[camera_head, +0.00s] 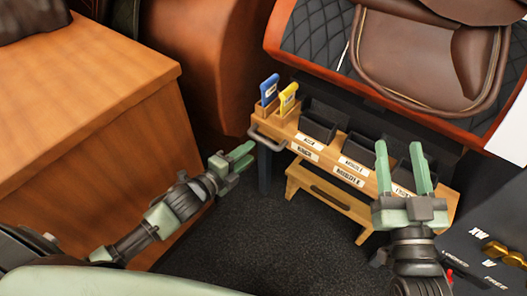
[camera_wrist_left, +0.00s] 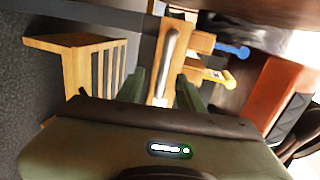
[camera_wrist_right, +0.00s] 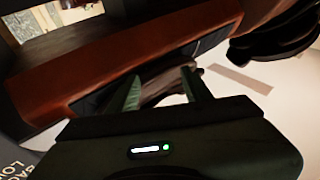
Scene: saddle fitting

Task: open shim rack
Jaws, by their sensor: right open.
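A wooden rack (camera_head: 300,147) with dark bins and white labels stands at the middle right in the head view. A grey bar handle (camera_head: 266,139) is on its left end. Below it is a wooden unit (camera_head: 318,190) with a dark slot in its front; it also shows slatted in the left wrist view (camera_wrist_left: 75,62). My left gripper (camera_head: 247,155) is open beside the grey handle. In the left wrist view the handle (camera_wrist_left: 170,55) lies ahead between the fingers; contact cannot be told. My right gripper (camera_head: 400,148) is open and empty, above the rack's right part in the picture.
Blue (camera_head: 269,88) and yellow (camera_head: 288,98) tagged pieces stand on the rack's left end. A brown saddle (camera_head: 425,55) lies behind on a quilted, orange-edged surface. A wooden block (camera_head: 80,100) fills the left. A dark panel with gold parts (camera_head: 505,253) is at right. Dark floor is clear in front.

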